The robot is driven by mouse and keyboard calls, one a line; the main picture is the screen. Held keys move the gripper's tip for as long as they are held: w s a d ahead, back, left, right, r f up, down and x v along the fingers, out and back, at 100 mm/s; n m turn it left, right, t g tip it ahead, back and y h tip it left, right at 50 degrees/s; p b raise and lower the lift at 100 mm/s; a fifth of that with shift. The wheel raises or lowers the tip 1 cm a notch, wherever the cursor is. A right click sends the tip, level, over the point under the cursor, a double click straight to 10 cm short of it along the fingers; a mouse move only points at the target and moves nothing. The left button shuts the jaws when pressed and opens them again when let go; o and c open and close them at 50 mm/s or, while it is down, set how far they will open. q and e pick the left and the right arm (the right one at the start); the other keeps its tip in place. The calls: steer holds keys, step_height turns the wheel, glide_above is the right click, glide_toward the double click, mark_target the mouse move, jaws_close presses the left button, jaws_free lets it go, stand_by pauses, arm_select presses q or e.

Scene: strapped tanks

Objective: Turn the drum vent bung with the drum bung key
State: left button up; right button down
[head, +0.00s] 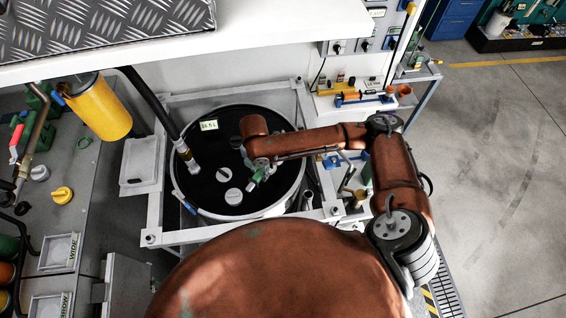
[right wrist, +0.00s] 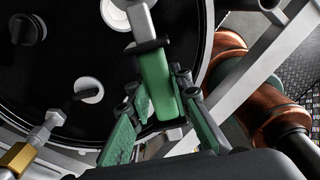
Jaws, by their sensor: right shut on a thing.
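The drum (head: 285,190) stands with its black lid up, inside a pale frame. I cannot tell which is the vent bung. My right gripper (head: 258,175) is low over the lid, just right of them. In the right wrist view its green-padded fingers (right wrist: 158,92) are shut on the green handle of the drum bung key (right wrist: 155,75). The key's grey shaft reaches over a white bung (right wrist: 113,15); whether it is seated is hidden. My left gripper is out of view.
A dark pipe with a brass fitting (head: 183,150) meets the lid's left side. A pale bench (head: 215,30) overhangs behind. A shelf of small tools (head: 360,100) stands behind right. Open floor (head: 490,170) lies far right.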

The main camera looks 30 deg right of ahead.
arm_select(q)
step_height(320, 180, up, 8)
steer(key=p, duration=0.7)
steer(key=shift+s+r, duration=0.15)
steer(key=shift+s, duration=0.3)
arm_select(e)
steer(key=s+d+n, duration=0.1)
steer(key=d+n, duration=0.7)
steer(key=n, duration=0.6)
steer(key=shift+f, duration=0.35)
steer(key=shift+s, duration=0.1)
arm_select(q)
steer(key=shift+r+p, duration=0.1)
steer(key=shift+p, duration=0.2)
arm_select(e)
steer(key=shift+f+b, duration=1.1)
steer(key=shift+f, duration=1.4)
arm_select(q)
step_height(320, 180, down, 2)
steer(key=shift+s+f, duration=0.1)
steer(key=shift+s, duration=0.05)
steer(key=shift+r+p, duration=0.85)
